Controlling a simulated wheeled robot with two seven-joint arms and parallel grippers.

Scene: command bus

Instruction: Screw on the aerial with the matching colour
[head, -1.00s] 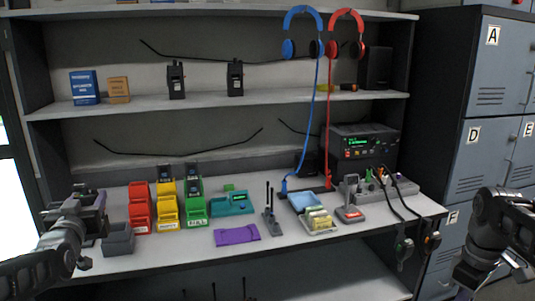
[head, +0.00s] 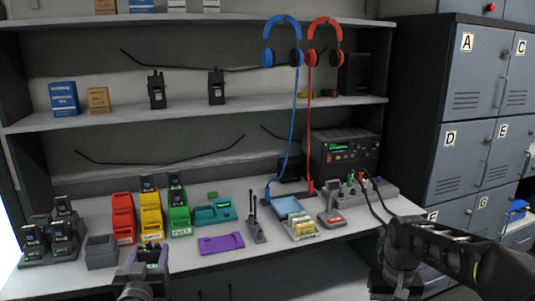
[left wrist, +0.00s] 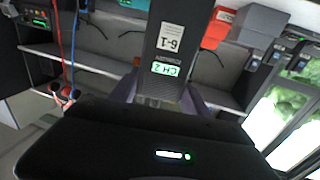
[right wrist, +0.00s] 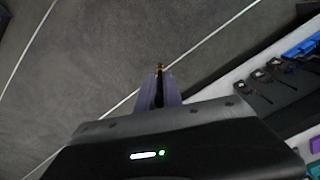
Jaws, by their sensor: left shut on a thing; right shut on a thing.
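My left gripper (head: 150,262) is shut on a dark handheld radio (head: 152,248) in front of the bench. In the left wrist view the radio (left wrist: 165,42) fills the space between the fingers, with a lit green "CH 2" screen and a white "6-1" label. My right gripper (right wrist: 159,90) is shut on a thin black aerial (right wrist: 159,72) with a small brass-coloured tip; no colour band on it can be made out. In the head view that gripper is at the lower right, apart from the radio. A small dark stand (head: 257,233) holds upright black sticks.
A charger rack (head: 50,258) with several radios stands at the left. Lockers (head: 465,150) stand right. Space before the bench is clear.

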